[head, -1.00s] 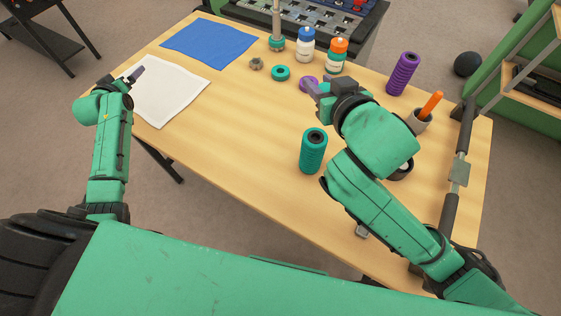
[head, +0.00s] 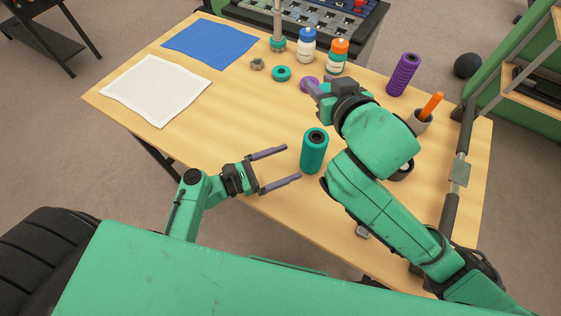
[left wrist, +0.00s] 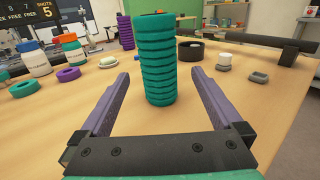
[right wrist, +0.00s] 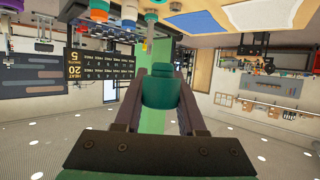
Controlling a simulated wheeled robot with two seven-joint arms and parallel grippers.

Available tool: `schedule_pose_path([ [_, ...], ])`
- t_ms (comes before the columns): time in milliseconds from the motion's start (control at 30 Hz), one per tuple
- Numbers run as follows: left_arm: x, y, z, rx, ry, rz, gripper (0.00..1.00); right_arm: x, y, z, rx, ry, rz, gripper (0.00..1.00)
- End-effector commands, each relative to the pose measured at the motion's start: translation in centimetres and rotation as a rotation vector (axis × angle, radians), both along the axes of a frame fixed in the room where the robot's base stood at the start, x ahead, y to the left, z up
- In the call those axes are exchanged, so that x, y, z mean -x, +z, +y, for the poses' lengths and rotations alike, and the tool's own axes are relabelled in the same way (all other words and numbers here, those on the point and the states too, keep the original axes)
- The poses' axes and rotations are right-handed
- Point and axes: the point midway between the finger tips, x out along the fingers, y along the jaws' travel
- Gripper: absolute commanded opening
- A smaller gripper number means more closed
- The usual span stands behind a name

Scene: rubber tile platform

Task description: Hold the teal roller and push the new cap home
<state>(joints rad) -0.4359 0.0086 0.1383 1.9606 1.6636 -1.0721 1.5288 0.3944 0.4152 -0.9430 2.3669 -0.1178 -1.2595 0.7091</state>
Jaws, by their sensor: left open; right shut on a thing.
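The ribbed teal roller (head: 314,150) stands upright on the table, and its dark top hole shows in the head view. My left gripper (head: 293,163) is open and empty, low over the table's front edge, with its fingers pointing at the roller. In the left wrist view the roller (left wrist: 158,60) stands centred between the two finger lines, apart from both. My right gripper (head: 316,90) is raised over the table behind the roller. In the right wrist view it is shut on a small teal piece that looks like the cap (right wrist: 160,91); in the head view the arm hides this piece.
A purple roller (head: 403,74) and a cup with an orange handle (head: 419,119) stand right. A white cloth (head: 155,90) lies left; the table between is clear.

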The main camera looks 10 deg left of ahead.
Motion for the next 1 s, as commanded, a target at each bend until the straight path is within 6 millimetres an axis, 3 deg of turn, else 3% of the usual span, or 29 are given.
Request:
schedule_pose_path([
  [500,-6.4,0.0,-8.4,-0.005,0.005,-0.003,1.00,0.0,0.0,0.0,0.000,0.000,0.000,0.00],
  [833,-6.8,-0.1,-9.0,-0.008,0.004,-0.003,1.00,0.0,0.0,0.0,0.000,0.000,0.000,0.00],
  [867,-6.8,-0.1,-9.0,-0.008,0.004,-0.003,0.92,0.0,0.0,0.0,0.000,0.000,0.000,0.00],
  [1000,-6.8,-0.1,-9.0,-0.008,0.004,-0.003,0.39,0.0,0.0,0.0,0.000,0.000,0.000,0.00],
])
